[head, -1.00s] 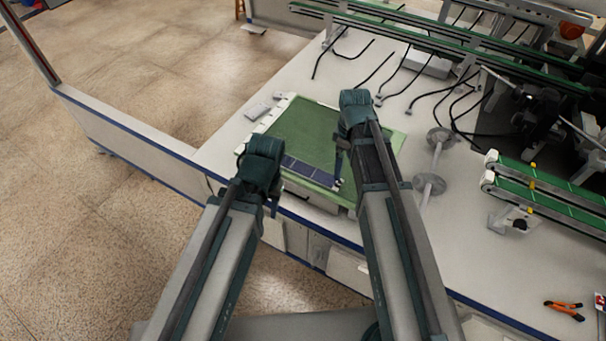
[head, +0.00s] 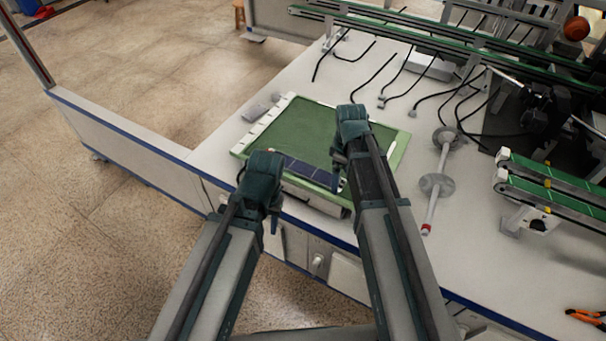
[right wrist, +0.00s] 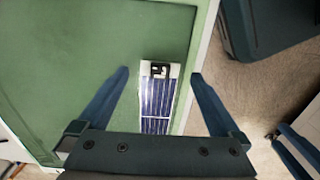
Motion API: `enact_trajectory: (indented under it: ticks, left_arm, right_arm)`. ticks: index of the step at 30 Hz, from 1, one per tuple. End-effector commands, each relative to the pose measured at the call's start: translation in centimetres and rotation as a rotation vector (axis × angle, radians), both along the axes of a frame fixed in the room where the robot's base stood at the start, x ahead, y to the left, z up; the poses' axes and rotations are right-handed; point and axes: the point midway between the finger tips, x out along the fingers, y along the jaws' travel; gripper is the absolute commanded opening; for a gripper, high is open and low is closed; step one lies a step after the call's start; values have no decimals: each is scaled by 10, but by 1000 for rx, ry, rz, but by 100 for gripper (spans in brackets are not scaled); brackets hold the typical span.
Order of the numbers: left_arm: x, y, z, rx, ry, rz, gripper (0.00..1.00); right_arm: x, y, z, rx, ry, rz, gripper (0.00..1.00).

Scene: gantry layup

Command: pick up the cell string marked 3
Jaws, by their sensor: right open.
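A dark blue cell string (head: 303,168) with pale lines lies along the near edge of the green board (head: 300,128) in the head view. In the right wrist view the string (right wrist: 156,108) lies between my right gripper's spread fingers (right wrist: 160,76), with clear space on both sides. A small black-and-white mark (right wrist: 159,70) sits at its far end; I cannot read it. My right gripper (head: 341,178) is open and empty at the string's right end in the head view. My left gripper (head: 271,212) hangs at the bench's near edge, its jaws unclear.
The board's raised pale rim (head: 396,155) surrounds the green surface. Grey disc-shaped parts (head: 437,186) stand right of it. Black cables (head: 403,90) lie behind. A green conveyor (head: 550,183) is at the right, and orange-handled pliers (head: 585,316) lie at the front right.

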Motion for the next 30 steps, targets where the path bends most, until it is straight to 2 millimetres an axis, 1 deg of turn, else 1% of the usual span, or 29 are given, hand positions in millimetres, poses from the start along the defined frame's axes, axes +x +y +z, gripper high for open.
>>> enact_trajectory:
  ticks: [1, 2, 10, 11, 12, 14, 15, 17, 18, 20, 21, 25, 30]
  left_arm:
    - [0, 0, -10, 0, 0, 0, 44]
    - [0, 0, -12, 0, 0, 0, 44]
    - [0, 0, -11, 0, 0, 0, 44]
    - [0, 0, -11, 0, 0, 0, 44]
    - [0, 0, -11, 0, 0, 0, 44]
    - [0, 0, -11, 0, 0, 0, 44]
    - [0, 0, -11, 0, 0, 0, 44]
    - [0, 0, -11, 0, 0, 0, 44]
    - [0, 0, -11, 0, 0, 0, 44]
    - [0, 0, -11, 0, 0, 0, 44]
    - [0, 0, -11, 0, 0, 0, 44]
    - [0, 0, -11, 0, 0, 0, 44]
    - [0, 0, -11, 0, 0, 0, 44]
  right_arm:
    - [0, 0, -10, 0, 0, 0, 100]
    - [0, 0, -12, 0, 0, 0, 100]
    - [0, 0, -11, 0, 0, 0, 100]
    - [0, 0, -11, 0, 0, 0, 96]
    - [0, 0, -11, 0, 0, 0, 89]
    - [0, 0, -11, 0, 0, 0, 78]
    - [0, 0, -11, 0, 0, 0, 71]
    - [0, 0, -11, 0, 0, 0, 60]
    - [0, 0, -11, 0, 0, 0, 53]
    - [0, 0, -11, 0, 0, 0, 42]
    - [0, 0, -11, 0, 0, 0, 35]
    - [0, 0, -11, 0, 0, 0, 12]
    - [0, 0, -11, 0, 0, 0, 11]
